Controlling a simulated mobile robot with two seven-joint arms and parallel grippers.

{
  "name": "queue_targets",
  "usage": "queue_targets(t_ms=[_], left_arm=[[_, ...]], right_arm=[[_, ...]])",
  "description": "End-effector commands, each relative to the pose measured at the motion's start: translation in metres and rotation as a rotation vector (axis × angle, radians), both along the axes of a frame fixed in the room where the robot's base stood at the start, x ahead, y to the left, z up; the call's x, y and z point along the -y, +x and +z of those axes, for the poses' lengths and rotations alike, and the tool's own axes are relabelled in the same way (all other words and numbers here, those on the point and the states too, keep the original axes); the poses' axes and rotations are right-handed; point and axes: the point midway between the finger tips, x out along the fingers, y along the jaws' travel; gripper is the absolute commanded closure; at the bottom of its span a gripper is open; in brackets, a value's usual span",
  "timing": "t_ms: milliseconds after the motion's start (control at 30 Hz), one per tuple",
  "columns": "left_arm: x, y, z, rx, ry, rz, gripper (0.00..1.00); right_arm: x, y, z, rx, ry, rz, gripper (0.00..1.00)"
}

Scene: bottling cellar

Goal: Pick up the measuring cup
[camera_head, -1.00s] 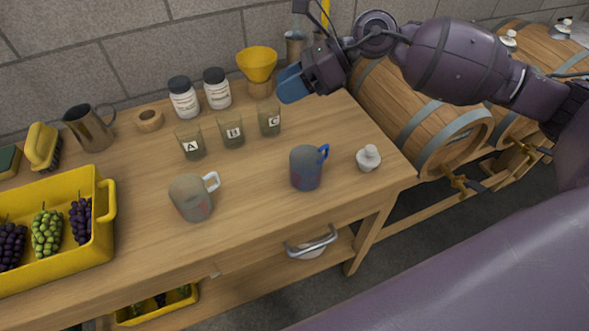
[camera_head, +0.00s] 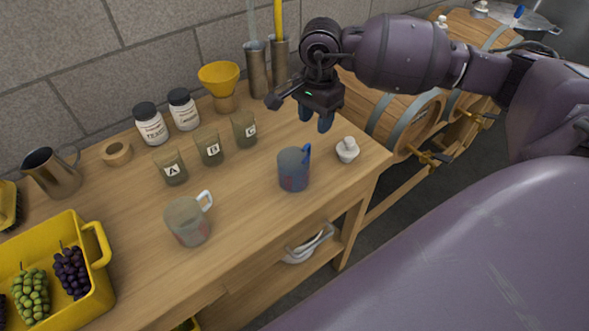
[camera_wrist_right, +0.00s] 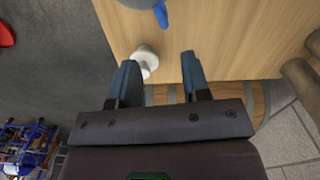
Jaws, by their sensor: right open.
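Two measuring cups with reddish markings stand upright on the wooden table. One is grey and translucent with a white handle (camera_head: 186,224), near the table's front edge. The other is blue with a blue handle (camera_head: 293,172), farther right. I cannot tell which one the task means. My right gripper (camera_head: 316,122) is open and empty, fingers pointing down, above and behind the blue cup. In the right wrist view the open fingers (camera_wrist_right: 159,62) are apart, and part of the blue cup (camera_wrist_right: 138,3) shows at the top edge. My left gripper is not in view.
A white stopper (camera_head: 347,150) stands right of the blue cup; it also shows by a finger in the right wrist view (camera_wrist_right: 146,56). Beakers A (camera_head: 171,170), B (camera_head: 209,149) and C (camera_head: 245,131) stand behind. A yellow crate (camera_head: 98,270) holds grapes at left. Barrels (camera_head: 405,120) lie at right.

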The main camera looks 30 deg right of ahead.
Motion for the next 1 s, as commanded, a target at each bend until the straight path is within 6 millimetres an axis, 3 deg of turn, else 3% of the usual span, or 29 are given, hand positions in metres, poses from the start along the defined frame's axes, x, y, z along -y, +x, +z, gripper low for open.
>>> queue_targets(t_ms=[300,567,800,1000], left_arm=[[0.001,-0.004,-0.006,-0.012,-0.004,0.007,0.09],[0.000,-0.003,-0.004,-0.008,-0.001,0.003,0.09],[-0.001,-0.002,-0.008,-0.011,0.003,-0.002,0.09],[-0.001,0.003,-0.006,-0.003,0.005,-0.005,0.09]], right_arm=[[-0.001,0.000,-0.043,-0.005,0.004,-0.002,0.57],[-0.003,0.002,-0.064,-0.002,0.006,-0.002,0.57],[-0.006,0.004,-0.096,-0.004,0.005,-0.002,0.57],[-0.006,0.005,-0.105,0.000,0.005,-0.002,0.57]])
